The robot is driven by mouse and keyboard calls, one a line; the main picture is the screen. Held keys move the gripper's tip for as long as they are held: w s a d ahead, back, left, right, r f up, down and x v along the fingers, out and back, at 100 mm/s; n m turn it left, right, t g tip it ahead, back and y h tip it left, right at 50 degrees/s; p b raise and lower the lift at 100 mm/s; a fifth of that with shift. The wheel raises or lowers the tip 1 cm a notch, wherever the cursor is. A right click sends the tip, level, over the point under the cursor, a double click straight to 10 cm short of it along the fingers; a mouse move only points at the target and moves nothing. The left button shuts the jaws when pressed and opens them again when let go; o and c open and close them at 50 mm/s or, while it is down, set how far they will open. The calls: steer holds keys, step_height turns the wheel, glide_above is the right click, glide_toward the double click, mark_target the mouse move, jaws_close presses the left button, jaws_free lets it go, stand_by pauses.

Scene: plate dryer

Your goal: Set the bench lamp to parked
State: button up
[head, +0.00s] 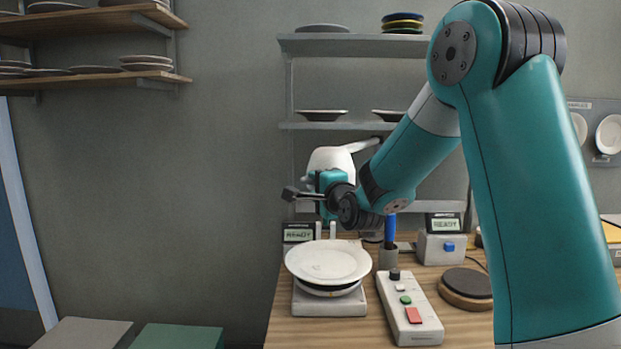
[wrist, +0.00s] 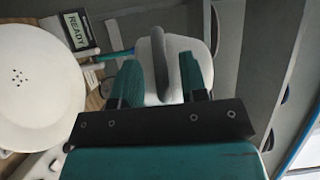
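The bench lamp has a white rounded head (head: 330,159) on a pale arm (head: 364,144) running up and to the right in the head view. My gripper (head: 327,181) is at the lower front of the lamp head and covers part of it. In the wrist view the white lamp head (wrist: 182,88) lies beyond my gripper (wrist: 161,72). A dark grey bar-like handle (wrist: 158,50) shows in front of the head, between the two teal fingers. The fingers are apart, with gaps to the handle on both sides. I cannot tell how far in depth the handle is from the fingertips.
White plates (head: 327,260) are stacked on a scale (head: 330,302) below my gripper. A button panel (head: 409,308), a blue-button box (head: 440,247) and a round dark pad (head: 467,285) stand to the right. Shelves (head: 350,45) with plates are behind.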

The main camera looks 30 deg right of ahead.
steer(key=shift+w+d, duration=0.1)
steer(key=shift+w, duration=0.75)
jaws_close()
